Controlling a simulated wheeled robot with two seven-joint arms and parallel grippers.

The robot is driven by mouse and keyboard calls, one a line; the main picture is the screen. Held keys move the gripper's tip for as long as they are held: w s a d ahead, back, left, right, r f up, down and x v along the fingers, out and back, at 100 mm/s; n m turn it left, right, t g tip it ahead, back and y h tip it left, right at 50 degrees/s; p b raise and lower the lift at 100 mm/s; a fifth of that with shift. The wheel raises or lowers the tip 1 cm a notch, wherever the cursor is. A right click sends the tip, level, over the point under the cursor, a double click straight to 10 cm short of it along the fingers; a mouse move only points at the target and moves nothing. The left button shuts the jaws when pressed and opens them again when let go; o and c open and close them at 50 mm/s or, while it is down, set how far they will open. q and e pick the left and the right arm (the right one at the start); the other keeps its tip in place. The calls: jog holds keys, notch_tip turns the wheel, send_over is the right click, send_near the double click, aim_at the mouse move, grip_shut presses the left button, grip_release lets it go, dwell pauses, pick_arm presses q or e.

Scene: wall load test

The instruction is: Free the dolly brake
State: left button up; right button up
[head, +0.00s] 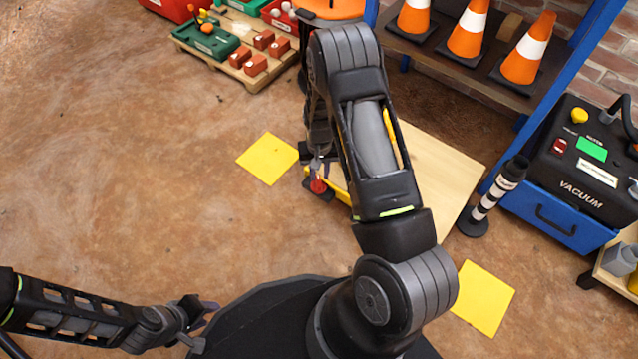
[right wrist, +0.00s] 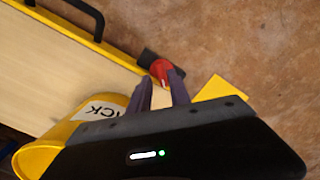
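The dolly is a pale wooden platform (head: 445,165) with a yellow edge, on the floor and partly hidden behind my right arm. Its brake is a small red pedal (head: 318,186) on a dark mount at the near left corner; it also shows in the right wrist view (right wrist: 160,68). My right gripper (head: 318,165) is right above the brake. In the right wrist view its two fingers (right wrist: 159,82) are apart, with the red pedal at their tips; I cannot tell whether they touch it. My left gripper (head: 204,325) is open and empty at the lower left, far from the dolly.
A yellow labelled cylinder (right wrist: 45,150) stands by the platform. A blue shelf with cones (head: 467,35), a black post (head: 495,195) and a vacuum unit (head: 580,165) are on the right. Yellow floor squares (head: 268,158) lie near the dolly. The left floor is clear.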

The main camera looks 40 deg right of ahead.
aim_at(319, 185)
notch_tip(319, 185, down, 6)
jog(key=shift+f+b, duration=0.1)
jog(key=shift+b, duration=1.05)
jog(key=shift+c, duration=0.3)
grip_shut()
